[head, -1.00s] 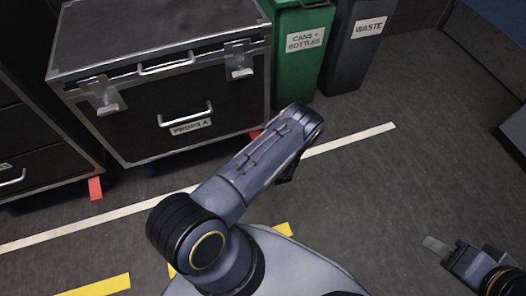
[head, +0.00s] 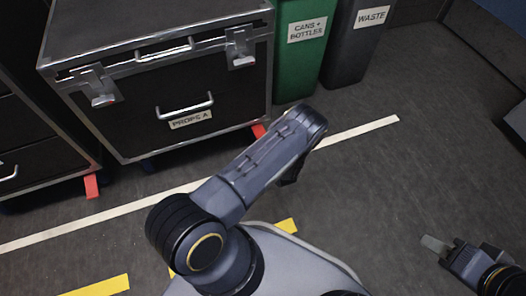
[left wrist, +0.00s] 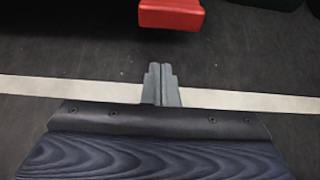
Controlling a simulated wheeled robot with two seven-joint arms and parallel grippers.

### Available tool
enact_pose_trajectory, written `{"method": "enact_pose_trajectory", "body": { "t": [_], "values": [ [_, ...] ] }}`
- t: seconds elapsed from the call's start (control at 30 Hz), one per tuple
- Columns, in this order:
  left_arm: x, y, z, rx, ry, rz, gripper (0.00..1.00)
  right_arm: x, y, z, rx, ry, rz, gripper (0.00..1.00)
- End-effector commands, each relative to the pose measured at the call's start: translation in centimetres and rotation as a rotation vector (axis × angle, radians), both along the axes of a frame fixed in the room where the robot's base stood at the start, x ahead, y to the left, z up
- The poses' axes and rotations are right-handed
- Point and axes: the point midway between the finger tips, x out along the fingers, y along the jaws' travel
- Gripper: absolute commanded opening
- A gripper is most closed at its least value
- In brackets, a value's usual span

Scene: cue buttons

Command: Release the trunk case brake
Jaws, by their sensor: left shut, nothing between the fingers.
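The black trunk case labelled PROPS A (head: 140,123) stands upright on the floor at the upper left of the head view. A red brake pedal (head: 259,131) sticks out under its lower right corner, partly behind my left arm. In the left wrist view a red pedal (left wrist: 170,14) shows at the top edge. My left gripper (left wrist: 161,85) is shut and empty, with a gap of floor in the picture between its tips and that pedal. In the head view my arm hides the left gripper. My right gripper (head: 434,243) is at lower right, its fingers together, empty, away from the case.
Another dark case (head: 40,158) stands at the left, with a red pedal (head: 91,186) at its corner. A green bin (head: 297,68) and a grey waste bin (head: 355,50) stand right of the trunk case. A white floor line (head: 360,131) crosses in front. Floor at right is clear.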

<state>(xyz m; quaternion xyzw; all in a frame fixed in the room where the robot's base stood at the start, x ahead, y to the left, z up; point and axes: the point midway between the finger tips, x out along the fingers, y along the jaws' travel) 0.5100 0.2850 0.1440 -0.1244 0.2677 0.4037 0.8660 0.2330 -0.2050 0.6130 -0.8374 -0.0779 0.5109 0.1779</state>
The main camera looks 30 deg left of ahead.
Motion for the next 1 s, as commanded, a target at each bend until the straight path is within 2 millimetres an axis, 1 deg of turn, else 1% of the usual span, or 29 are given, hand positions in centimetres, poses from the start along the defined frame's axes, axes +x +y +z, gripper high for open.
{"method": "enact_pose_trajectory", "body": {
  "t": [0.03,0.1,0.33,0.5,0.7,1.0],
  "values": [
    [-0.5,-0.8,1.4,-0.001,0.001,-0.005,0.00,0.1,0.0,1.4,0.000,-0.002,-0.001,0.36],
    [-1.2,-1.6,2.0,-0.002,0.003,-0.006,0.00,0.1,-0.1,2.0,0.000,-0.004,-0.002,0.36],
    [-3.5,-4.3,4.1,-0.001,0.003,-0.005,0.00,0.1,0.0,3.6,0.000,-0.003,-0.001,0.36],
    [-4.8,-5.8,5.1,-0.002,0.002,-0.003,0.00,0.1,0.0,4.3,0.000,-0.003,-0.001,0.36],
    [-5.3,-6.3,5.4,-0.002,0.002,-0.003,0.00,0.1,0.0,4.4,0.000,-0.003,-0.001,0.36],
    [-5.3,-6.3,5.4,-0.002,0.003,-0.002,0.00,0.1,0.0,4.4,0.000,-0.003,-0.001,0.36]
  ]
}}
